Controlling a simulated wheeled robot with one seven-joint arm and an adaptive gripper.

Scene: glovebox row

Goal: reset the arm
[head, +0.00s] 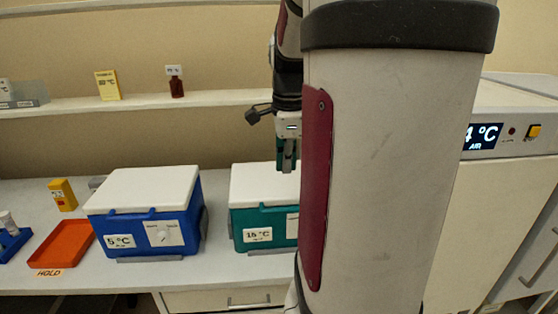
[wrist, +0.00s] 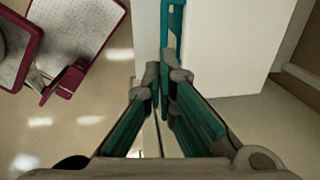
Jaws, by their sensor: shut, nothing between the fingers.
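My arm fills the right middle of the head view as a large pale link with a dark red panel. My gripper (head: 288,165) hangs fingers down in front of the teal cool box (head: 265,222) with a white lid. In the wrist view my gripper (wrist: 163,77) shows with teal fingers closed together and nothing between them. Beyond the fingertips in that view are a teal strip and a broad white surface. The right part of the teal box is hidden behind my arm.
A blue cool box (head: 150,212) stands left of the teal one. An orange tray (head: 62,243) marked HOLD lies further left, near a yellow container (head: 63,195). A shelf above holds a brown bottle (head: 176,82). A white appliance with a display (head: 482,136) stands at right.

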